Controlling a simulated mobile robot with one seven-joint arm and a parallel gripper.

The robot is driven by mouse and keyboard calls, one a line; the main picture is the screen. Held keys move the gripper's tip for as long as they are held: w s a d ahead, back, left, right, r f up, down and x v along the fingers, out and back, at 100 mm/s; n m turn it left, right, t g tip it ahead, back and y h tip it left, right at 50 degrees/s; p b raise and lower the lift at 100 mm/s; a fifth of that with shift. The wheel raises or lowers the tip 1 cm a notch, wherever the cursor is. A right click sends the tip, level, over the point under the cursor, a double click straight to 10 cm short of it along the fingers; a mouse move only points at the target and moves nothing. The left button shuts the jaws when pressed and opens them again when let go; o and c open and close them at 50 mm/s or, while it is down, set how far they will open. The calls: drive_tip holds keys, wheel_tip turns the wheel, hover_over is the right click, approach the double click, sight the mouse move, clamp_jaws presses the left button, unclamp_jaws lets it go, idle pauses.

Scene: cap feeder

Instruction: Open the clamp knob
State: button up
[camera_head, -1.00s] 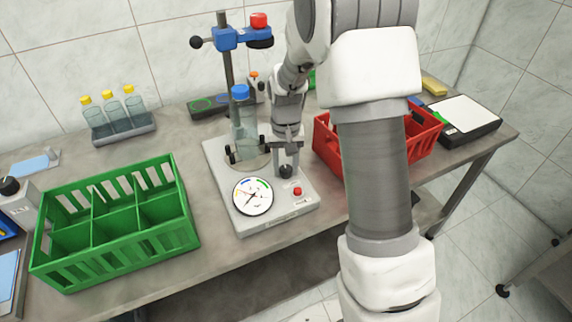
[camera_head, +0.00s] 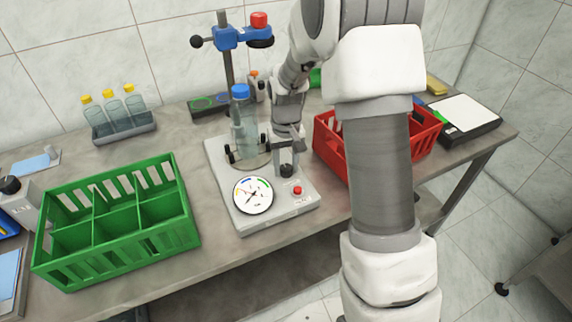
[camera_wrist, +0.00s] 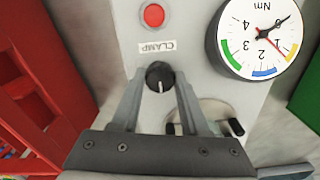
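The clamp knob (camera_head: 286,171) is a small black dial on the grey cap-feeder base. In the wrist view the knob (camera_wrist: 159,76) shows a white pointer line and sits beside the "CLAMP" label (camera_wrist: 157,47). My gripper (camera_wrist: 160,80) is over the knob with one finger on each side; narrow gaps seem to show between the fingers and the knob. In the head view my gripper (camera_head: 285,155) points down at the knob and partly hides the area behind it. A clear bottle with a blue cap (camera_head: 240,92) stands upright in the base's holder.
A round torque dial (camera_head: 253,195) and red button (camera_head: 297,190) are near the knob. A red crate (camera_head: 325,142) stands close on the right, and a green divided crate (camera_head: 115,240) on the left. A column with a blue bracket (camera_head: 227,38) rises behind the bottle.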

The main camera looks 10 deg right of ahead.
sight(286, 167)
drive_tip(key=o, duration=0.4)
drive_tip(key=shift+r+p, duration=1.5)
drive_tip(key=shift+r, duration=7.25)
drive_tip(key=s+r+t+p, duration=0.3)
drive_tip(key=s+r, duration=0.8)
drive_tip(key=s+r+t+p, duration=0.1)
drive_tip(key=s, duration=0.7)
drive_tip(key=s+r+t+p, duration=0.1)
drive_tip(key=s, duration=0.3)
drive_tip(key=shift+s+a+r+t+p, duration=0.1)
drive_tip(key=shift+s+r+t+p, duration=0.2)
